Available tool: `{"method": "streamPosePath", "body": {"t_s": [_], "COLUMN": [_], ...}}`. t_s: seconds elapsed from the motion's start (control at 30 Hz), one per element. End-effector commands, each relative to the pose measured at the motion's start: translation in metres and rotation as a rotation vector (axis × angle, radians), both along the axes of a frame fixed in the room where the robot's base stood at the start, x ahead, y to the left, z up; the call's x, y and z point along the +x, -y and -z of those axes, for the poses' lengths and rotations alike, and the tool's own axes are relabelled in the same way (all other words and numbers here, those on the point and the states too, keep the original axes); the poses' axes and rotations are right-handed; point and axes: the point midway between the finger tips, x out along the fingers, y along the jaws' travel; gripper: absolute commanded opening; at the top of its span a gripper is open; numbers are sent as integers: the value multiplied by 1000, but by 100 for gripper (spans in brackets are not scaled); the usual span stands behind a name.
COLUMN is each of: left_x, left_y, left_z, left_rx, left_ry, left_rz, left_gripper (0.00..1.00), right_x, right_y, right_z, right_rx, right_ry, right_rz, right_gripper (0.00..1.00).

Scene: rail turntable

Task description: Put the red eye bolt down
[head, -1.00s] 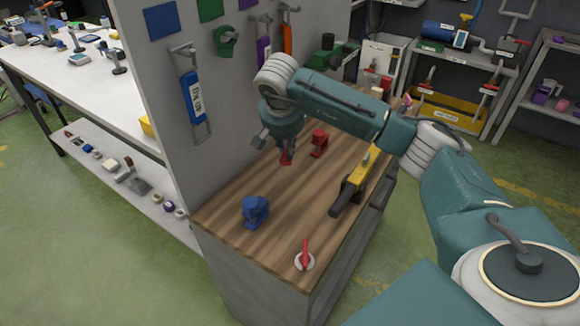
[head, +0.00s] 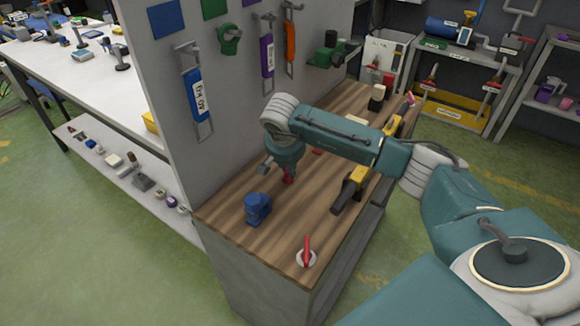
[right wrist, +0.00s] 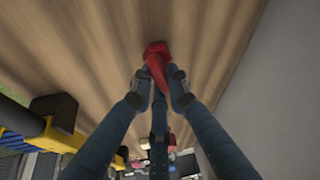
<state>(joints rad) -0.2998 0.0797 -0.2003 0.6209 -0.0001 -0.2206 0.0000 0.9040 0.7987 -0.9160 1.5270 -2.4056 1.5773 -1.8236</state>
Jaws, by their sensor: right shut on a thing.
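The red eye bolt (right wrist: 157,60) is between the fingertips of my right gripper (right wrist: 161,82) in the right wrist view, close over the wooden bench top. Whether it touches the wood, I cannot tell for sure. My left gripper is not in view.
A blue clamp-like thing (head: 257,208) stands on the wooden bench (head: 235,222), nearer than the gripper. A yellow-and-black tool (head: 350,190) lies to the right. A red-handled disc (head: 306,258) is at the near corner.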

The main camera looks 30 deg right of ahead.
Motion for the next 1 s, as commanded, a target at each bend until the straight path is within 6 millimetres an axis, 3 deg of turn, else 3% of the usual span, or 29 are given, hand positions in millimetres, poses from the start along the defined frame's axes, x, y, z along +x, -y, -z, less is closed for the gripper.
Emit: {"method": "streamPosePath", "body": {"t_s": [0.03, 0.1, 0.13, 0.53, 1.0], "left_x": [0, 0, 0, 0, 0], "left_y": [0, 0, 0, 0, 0], "left_z": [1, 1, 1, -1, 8], "left_rx": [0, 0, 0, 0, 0], "left_ry": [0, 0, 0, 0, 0], "left_rz": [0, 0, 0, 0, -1], "left_gripper": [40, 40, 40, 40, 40], "right_x": [0, 0, 0, -1, -26], "right_y": [0, 0, 0, -1, -26], "right_z": [1, 1, 1, -8, -93], "right_rx": [0, 0, 0, 1, -1], "right_ry": [0, 0, 0, 2, 3], "right_rz": [0, 0, 0, -1, -1], "right_gripper": [19, 33, 35, 35, 35]}}
